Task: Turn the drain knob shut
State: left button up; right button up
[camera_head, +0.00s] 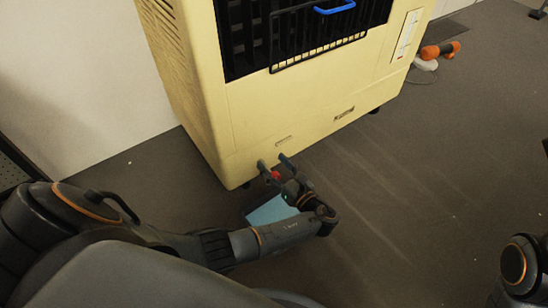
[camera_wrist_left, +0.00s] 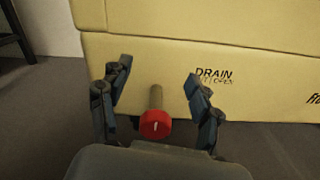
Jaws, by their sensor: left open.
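The drain knob (camera_wrist_left: 155,124) is a red round knob on a short tan stem, low on the front of the cream-coloured cabinet (camera_head: 300,110). In the left wrist view a white mark shows on its face, and the word DRAIN is printed to its right. In the head view the knob (camera_head: 275,175) is a small red spot between my fingers. My left gripper (camera_head: 272,165) is open. In the left wrist view its fingers (camera_wrist_left: 158,95) stand to the left and right of the knob, with visible gaps on both sides. My right gripper is not in view.
A light blue flat item (camera_head: 270,211) lies on the floor below my left gripper. A black rack with a blue handle (camera_head: 335,8) is on the cabinet's upper front. An orange tool (camera_head: 440,50) lies on the floor at the right. The floor right of the cabinet is mostly clear.

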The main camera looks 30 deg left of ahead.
aim_at(274, 174)
pick_arm(q)
jog(key=shift+r, duration=1.6)
